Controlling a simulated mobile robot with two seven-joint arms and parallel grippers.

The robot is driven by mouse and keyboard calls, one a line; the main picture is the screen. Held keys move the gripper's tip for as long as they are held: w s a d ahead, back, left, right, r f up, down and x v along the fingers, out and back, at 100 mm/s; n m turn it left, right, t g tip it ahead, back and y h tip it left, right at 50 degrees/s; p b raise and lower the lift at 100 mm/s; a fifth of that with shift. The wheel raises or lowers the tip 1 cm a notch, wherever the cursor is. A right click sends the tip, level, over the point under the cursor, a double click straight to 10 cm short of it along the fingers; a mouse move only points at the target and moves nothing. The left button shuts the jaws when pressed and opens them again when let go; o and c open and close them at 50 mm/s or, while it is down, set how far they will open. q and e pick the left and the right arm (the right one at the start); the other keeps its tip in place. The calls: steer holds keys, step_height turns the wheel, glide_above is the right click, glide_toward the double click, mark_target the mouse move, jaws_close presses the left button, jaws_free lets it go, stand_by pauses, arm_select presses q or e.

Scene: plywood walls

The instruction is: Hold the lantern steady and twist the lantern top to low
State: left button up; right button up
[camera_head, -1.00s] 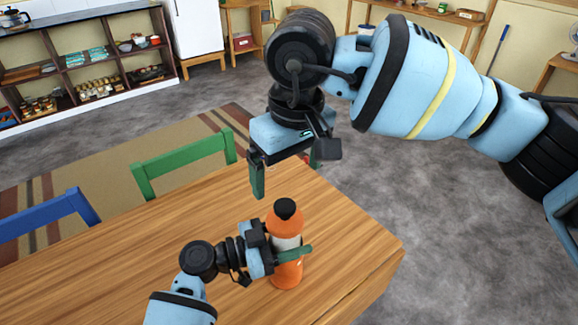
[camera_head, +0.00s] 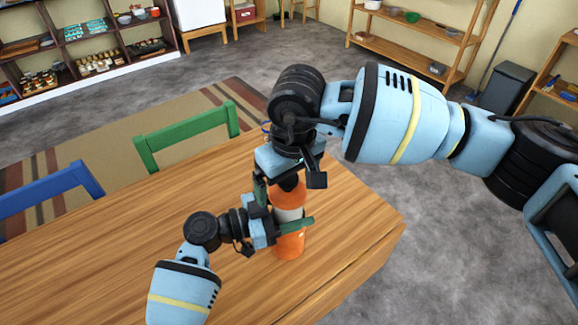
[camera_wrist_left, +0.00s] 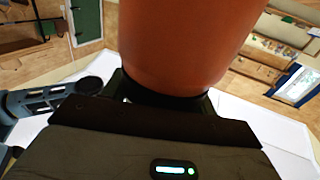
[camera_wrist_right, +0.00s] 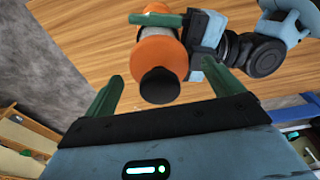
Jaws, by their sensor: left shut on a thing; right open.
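The lantern (camera_head: 289,243) is an orange cylinder with a pale middle band, upright on the wooden table (camera_head: 120,260). Its black top (camera_wrist_right: 159,86) shows clearly in the right wrist view. My left gripper (camera_head: 290,226) is shut around the lantern's middle from the left side. In the left wrist view the orange body (camera_wrist_left: 190,45) fills the space before the jaws. My right gripper (camera_wrist_right: 165,95) is open, pointing down, with its green fingers on either side of the black top and apart from it. In the head view the right gripper partly hides the top.
A green chair (camera_head: 185,135) and a blue chair (camera_head: 45,190) stand at the table's far and left edges. The tabletop around the lantern is clear. Shelves (camera_head: 420,40) stand against the back wall.

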steer(key=shift+f, duration=0.45)
steer(key=c, duration=1.1)
steer(key=shift+n, duration=1.4)
steer(key=shift+o, duration=0.2)
steer(key=shift+n+g, duration=0.3)
steer(key=shift+n, duration=1.1)
steer(key=shift+a, duration=0.1)
steer(key=o, duration=1.1)
